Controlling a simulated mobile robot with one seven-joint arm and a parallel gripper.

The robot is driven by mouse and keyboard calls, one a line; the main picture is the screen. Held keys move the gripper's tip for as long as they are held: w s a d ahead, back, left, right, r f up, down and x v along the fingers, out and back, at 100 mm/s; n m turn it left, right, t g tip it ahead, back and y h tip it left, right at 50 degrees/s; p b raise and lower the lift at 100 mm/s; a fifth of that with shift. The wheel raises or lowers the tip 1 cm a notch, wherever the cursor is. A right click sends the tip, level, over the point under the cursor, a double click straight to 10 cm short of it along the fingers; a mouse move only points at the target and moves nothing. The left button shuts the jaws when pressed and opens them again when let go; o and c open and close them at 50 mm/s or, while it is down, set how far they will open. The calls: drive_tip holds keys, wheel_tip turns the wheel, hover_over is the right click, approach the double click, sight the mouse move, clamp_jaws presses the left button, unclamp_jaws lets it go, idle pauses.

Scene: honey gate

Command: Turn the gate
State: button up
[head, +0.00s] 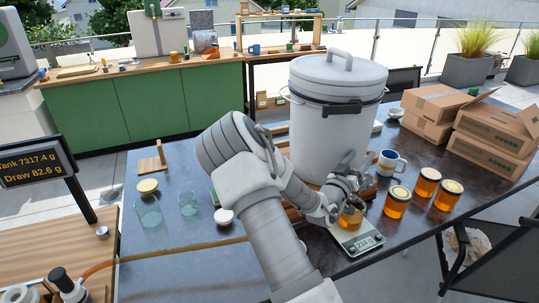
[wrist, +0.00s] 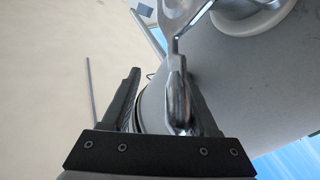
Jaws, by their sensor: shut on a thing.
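The large white lidded tank (head: 335,110) stands on the dark table. Its metal honey gate (head: 352,180) is low on the front, partly hidden by my arm. My gripper (head: 338,188) is at the gate. In the wrist view, the gate's metal handle (wrist: 178,95) stands between the two dark fingers of my gripper (wrist: 165,78), closer to the right finger, and the jaws are shut on it. A glass jar (head: 350,216) with amber honey stands on the scale (head: 358,239) below the gate. The display (head: 37,167) reads Tank 7317.4 g and Draw 82.6 g.
Cardboard boxes (head: 490,140) are at the right.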

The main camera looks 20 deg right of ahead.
drive_tip(key=shift+d+r+m+g+y+p, duration=0.35)
drive_tip(key=shift+d+p, duration=0.2)
drive_tip(key=shift+p, duration=0.7)
drive_tip(key=shift+d+r+m+g+y+p, duration=0.25)
drive_tip(key=shift+d+r+g+p, duration=0.25)
drive_tip(key=shift+p, duration=0.7)
drive_tip(key=s+a+f+m+y, duration=0.15)
drive_tip(key=s+a, duration=0.25)
drive_tip(key=a, duration=0.4)
drive_tip(key=s+a+f+n+y, duration=0.15)
drive_tip(key=s+a, duration=0.25)
drive_tip(key=a, duration=0.5)
drive_tip(key=a+r+n+y+p, duration=0.1)
drive_tip(key=a+r+y, duration=0.4)
drive_tip(key=a, duration=0.2)
drive_tip(key=s+a+r+n+g+y+p, duration=0.1)
drive_tip(key=a+r+y, duration=0.4)
drive_tip(key=a, duration=0.3)
drive_tip(key=shift+a+r+y+p, duration=0.15)
drive_tip(key=shift+r+y+p, duration=0.25)
drive_tip(key=shift+y, duration=0.4)
